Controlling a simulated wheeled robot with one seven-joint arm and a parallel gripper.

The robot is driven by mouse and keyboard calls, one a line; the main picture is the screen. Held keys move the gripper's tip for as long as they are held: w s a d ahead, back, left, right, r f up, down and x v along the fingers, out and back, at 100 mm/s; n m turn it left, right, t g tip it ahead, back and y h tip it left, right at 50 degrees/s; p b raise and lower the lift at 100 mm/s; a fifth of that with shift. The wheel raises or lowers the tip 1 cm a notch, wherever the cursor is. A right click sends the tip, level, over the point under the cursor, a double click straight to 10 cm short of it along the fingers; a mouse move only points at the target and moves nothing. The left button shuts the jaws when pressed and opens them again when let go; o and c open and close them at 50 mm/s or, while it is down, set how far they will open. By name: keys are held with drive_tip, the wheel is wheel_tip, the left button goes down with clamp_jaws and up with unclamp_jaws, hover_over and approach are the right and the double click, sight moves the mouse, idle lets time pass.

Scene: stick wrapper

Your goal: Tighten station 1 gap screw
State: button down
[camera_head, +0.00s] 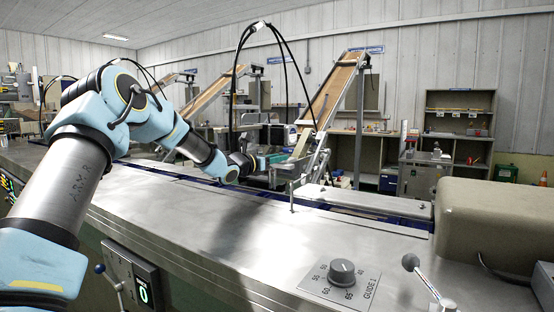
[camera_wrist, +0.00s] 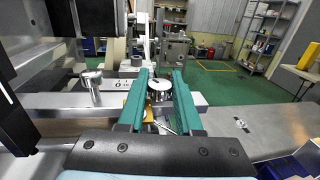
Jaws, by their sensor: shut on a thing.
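In the wrist view my gripper (camera_wrist: 160,74) has two teal fingers, one on each side of a round silver screw head (camera_wrist: 160,86). The fingers are shut on it, and its shaft is mostly hidden. The screw head, which looks like the station 1 gap screw, sits at a metal bar (camera_wrist: 50,101) with small dark marks near the fingers. In the head view my gripper (camera_head: 262,162) is at the foot of the nearest inclined chute, beyond the steel counter. The screw is too small to make out there.
Another silver knob (camera_wrist: 92,82) stands on the bar, left of the fingers. The nearest chute (camera_head: 335,90) rises behind my gripper. A steel counter (camera_head: 225,225) lies in front, with a dial marked GUIDE 1 (camera_head: 342,272) and a beige cover (camera_head: 490,225) at right.

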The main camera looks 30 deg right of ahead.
drive_tip(key=shift+r+p, duration=0.1)
drive_tip(key=shift+p, duration=0.4)
drive_tip(key=shift+r+m+g+p, duration=0.1)
drive_tip(key=shift+m+g+p, duration=0.2)
drive_tip(key=shift+g+p, duration=0.2)
drive_tip(key=m+g+p, duration=0.1)
drive_tip(key=g+p, duration=0.1)
drive_tip(key=p, duration=0.1)
drive_tip(key=shift+w+r+m+h+p, duration=0.1)
drive_tip(key=shift+r+m+h+p, duration=0.05)
drive_tip(key=shift+m+h+p, duration=0.2)
drive_tip(key=m+g+p, duration=0.2)
drive_tip(key=g+p, duration=0.1)
drive_tip(key=shift+g, duration=0.3)
drive_tip(key=shift+f+m+g+p, duration=0.25)
drive_tip(key=shift+m+g, duration=0.2)
drive_tip(key=shift+g, duration=0.25)
drive_tip(key=shift+f+m+g+p, duration=0.1)
drive_tip(key=shift+m+g+p, duration=0.1)
drive_tip(key=shift+m+g, duration=0.35)
drive_tip(key=shift+g, duration=0.45)
drive_tip(key=c, duration=0.6)
unclamp_jaws()
